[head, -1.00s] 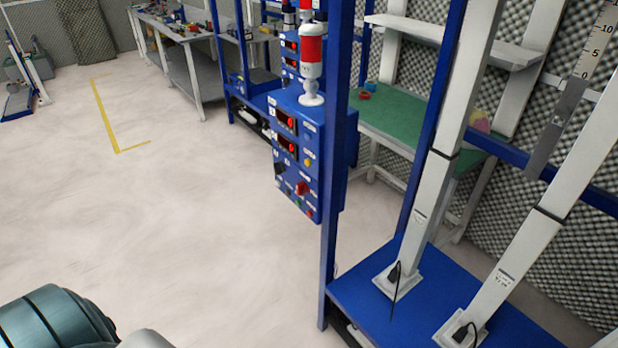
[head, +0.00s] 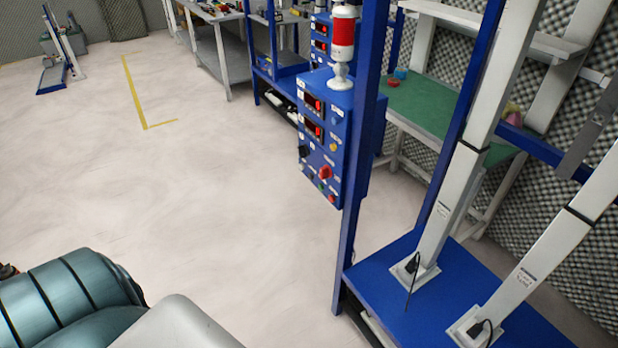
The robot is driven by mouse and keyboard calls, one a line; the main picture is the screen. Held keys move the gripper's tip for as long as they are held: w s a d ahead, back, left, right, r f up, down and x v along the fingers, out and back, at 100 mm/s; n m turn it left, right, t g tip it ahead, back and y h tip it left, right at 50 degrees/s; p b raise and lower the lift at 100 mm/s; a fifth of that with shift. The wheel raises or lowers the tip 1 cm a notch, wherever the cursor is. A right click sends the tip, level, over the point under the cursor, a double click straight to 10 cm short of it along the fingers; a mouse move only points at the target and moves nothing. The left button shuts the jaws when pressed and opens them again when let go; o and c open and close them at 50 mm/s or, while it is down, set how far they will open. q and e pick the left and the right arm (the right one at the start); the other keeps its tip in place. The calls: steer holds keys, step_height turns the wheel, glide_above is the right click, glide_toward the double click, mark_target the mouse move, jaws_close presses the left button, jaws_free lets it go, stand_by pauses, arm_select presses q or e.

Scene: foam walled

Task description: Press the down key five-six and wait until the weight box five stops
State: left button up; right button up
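A blue control box (head: 340,135) hangs on a blue post at the middle of the head view. Its front carries two red-lit displays, a red knob (head: 325,172), a black knob (head: 304,151) and several small buttons; the labels are too small to read, so I cannot tell which is the down key five-six. A red and white signal lamp (head: 343,45) stands on top. Two white columns, a nearer one (head: 514,285) and another (head: 446,200), rise from a blue base (head: 400,300); no weight box can be made out. Neither gripper is in view.
A blue upright post (head: 358,150) stands beside the control box. A green-topped table (head: 432,108) is behind the frame. A grey workbench (head: 222,50) is at the back. The pale floor (head: 200,200) left of the box is clear, with a yellow line (head: 132,90).

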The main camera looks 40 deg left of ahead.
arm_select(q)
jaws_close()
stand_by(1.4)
